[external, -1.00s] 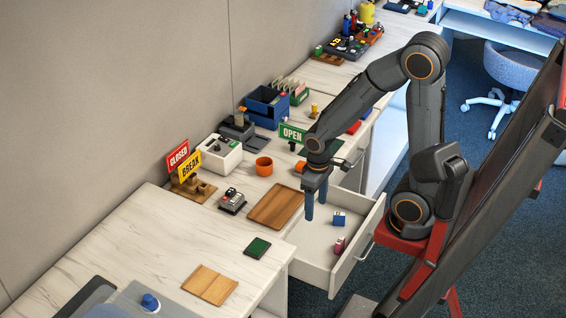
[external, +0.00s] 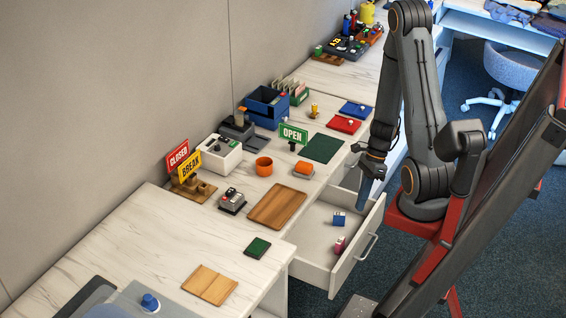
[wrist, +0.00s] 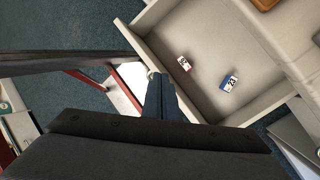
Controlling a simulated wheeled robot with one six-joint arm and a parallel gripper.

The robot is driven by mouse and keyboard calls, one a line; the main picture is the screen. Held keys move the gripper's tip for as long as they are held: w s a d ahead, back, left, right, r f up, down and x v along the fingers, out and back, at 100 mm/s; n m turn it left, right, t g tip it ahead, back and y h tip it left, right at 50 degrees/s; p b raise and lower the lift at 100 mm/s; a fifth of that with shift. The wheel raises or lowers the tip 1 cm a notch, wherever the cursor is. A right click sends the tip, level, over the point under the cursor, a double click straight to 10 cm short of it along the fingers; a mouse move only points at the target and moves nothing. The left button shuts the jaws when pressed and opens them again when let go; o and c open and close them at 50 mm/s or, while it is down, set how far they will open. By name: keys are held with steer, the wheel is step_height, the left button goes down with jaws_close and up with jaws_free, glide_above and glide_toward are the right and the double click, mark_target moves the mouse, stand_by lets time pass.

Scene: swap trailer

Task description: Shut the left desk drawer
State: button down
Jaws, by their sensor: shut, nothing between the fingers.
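The left desk drawer (external: 345,262) is pulled open below the desk top, with its handle (external: 368,246) on the outer face. A blue stamp-like item (external: 339,218) and a pink one (external: 340,244) lie inside it; in the wrist view the blue item (wrist: 229,83) and the red-pink item (wrist: 184,63) show in the drawer (wrist: 262,103). My gripper (external: 364,200) is shut and empty, pointing down at the drawer's far front corner. In the wrist view its fingers (wrist: 160,82) overlap the drawer's edge; I cannot tell whether they touch it.
The desk top (external: 230,225) holds a wooden board (external: 277,206), an orange cup (external: 264,166), an OPEN sign (external: 293,134) and a green mat (external: 321,148).

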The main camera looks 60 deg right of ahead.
steer(key=s+d+f+m+t+p, duration=0.25)
steer(key=s+m, duration=0.45)
steer(key=m, duration=0.7)
steer(key=s+d+f+m+t+p, duration=0.1)
steer(key=s+d+m+t+p, duration=0.2)
steer(key=s+m, duration=0.7)
steer(key=m, duration=0.3)
glide_toward(362, 240)
step_height(362, 240, down, 3)
steer(key=s+a, duration=0.2)
steer(key=shift+w+a+r+h+p, duration=0.15)
steer(key=shift+w+p, duration=0.35)
steer(key=shift+w, duration=0.5)
steer(key=shift+w+a+h+p, duration=0.15)
steer(key=shift+w+p, duration=0.35)
steer(key=shift+w, duration=0.5)
steer(key=shift+d, duration=0.1)
steer(key=w+b, duration=0.4)
steer(key=w, duration=1.5)
steer(key=shift+w, duration=0.4)
